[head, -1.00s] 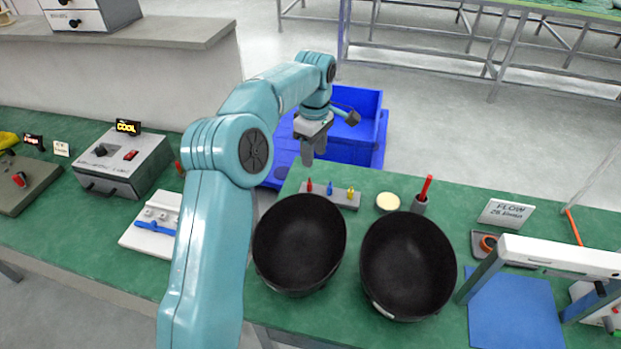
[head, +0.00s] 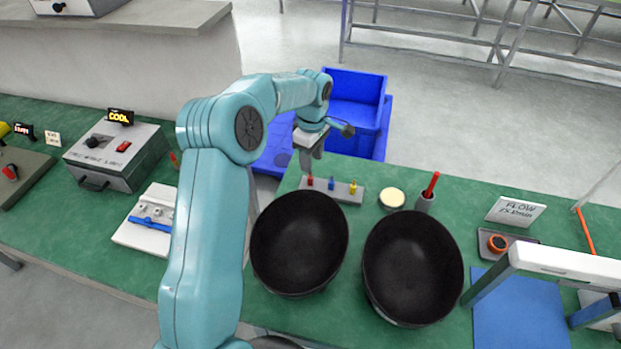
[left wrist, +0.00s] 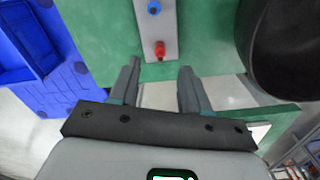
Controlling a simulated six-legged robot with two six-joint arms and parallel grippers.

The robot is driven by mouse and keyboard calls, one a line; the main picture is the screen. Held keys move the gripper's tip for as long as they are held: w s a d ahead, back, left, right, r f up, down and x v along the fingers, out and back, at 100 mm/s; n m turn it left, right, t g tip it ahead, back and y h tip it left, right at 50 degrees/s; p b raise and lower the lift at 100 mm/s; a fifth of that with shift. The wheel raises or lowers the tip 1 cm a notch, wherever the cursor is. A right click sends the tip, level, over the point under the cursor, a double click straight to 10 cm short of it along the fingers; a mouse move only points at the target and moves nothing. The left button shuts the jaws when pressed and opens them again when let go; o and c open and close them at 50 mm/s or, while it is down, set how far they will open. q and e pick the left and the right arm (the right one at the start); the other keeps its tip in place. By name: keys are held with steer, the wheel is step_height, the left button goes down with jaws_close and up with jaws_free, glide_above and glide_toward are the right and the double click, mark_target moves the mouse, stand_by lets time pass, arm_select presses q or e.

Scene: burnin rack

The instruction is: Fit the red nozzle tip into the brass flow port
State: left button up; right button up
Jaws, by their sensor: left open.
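The red nozzle tip (head: 310,181) stands at the left end of a grey holder strip (head: 346,197), beside a blue tip and a yellow tip. It also shows in the left wrist view (left wrist: 160,50), just beyond and between my fingertips. My left gripper (head: 309,163) points down above that end of the strip, open and empty. Its two spread fingers show in the left wrist view (left wrist: 159,68). A copper-orange ring (head: 497,243) lies in a small grey tray by the FLOW sign (head: 515,211). I cannot tell whether it is the brass flow port. My right gripper is out of view.
Two large black bowls (head: 299,243) (head: 413,267) stand close in front of the strip. A cream disc (head: 392,198) and a grey cup with a red stick (head: 427,195) are right of it. A blue bin (head: 355,100) lies beyond the table edge. A white-topped frame (head: 565,262) stands at right.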

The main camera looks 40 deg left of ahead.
mark_target(310, 175)
arm_select(q)
steer(key=f, duration=0.3)
steer(key=f+p, duration=0.1)
steer(key=f, duration=0.3)
steer(key=shift+s+a, duration=0.1)
steer(key=shift+a, duration=0.1)
jaws_close()
